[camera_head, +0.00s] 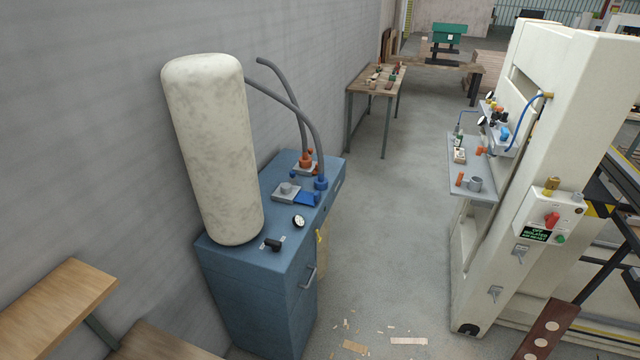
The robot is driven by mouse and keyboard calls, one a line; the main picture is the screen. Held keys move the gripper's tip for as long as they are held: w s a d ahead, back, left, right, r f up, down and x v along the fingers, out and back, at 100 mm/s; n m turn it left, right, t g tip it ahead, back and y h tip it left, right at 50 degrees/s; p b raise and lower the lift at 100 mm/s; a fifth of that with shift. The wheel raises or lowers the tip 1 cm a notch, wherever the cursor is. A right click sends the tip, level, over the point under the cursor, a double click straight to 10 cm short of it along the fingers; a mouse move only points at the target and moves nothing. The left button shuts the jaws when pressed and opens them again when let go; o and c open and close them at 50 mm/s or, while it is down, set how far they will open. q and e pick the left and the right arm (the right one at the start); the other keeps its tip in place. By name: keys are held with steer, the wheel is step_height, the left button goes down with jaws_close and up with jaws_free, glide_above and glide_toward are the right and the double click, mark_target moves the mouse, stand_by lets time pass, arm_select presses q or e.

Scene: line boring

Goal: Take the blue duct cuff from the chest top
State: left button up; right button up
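The blue chest (262,263) stands against the wall left of centre. A blue cuff (321,183) shows on its top near the right edge, at the lower end of a grey hose (312,128) that arches down from behind the white bag. An orange fitting (305,160) sits behind it, where a second grey hose comes down. A flat blue piece (306,198) lies just in front of the cuff, beside a grey block on a plate (286,191). Whether the cuff is fixed to the chest is too small to tell. Neither of my grippers is in view.
A tall white bag (212,150) stands over the chest's left part. A round gauge (299,221) and a black clamp (271,244) are on the front of the top. A large cream machine (560,150) stands right, with clear floor (390,240) between.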

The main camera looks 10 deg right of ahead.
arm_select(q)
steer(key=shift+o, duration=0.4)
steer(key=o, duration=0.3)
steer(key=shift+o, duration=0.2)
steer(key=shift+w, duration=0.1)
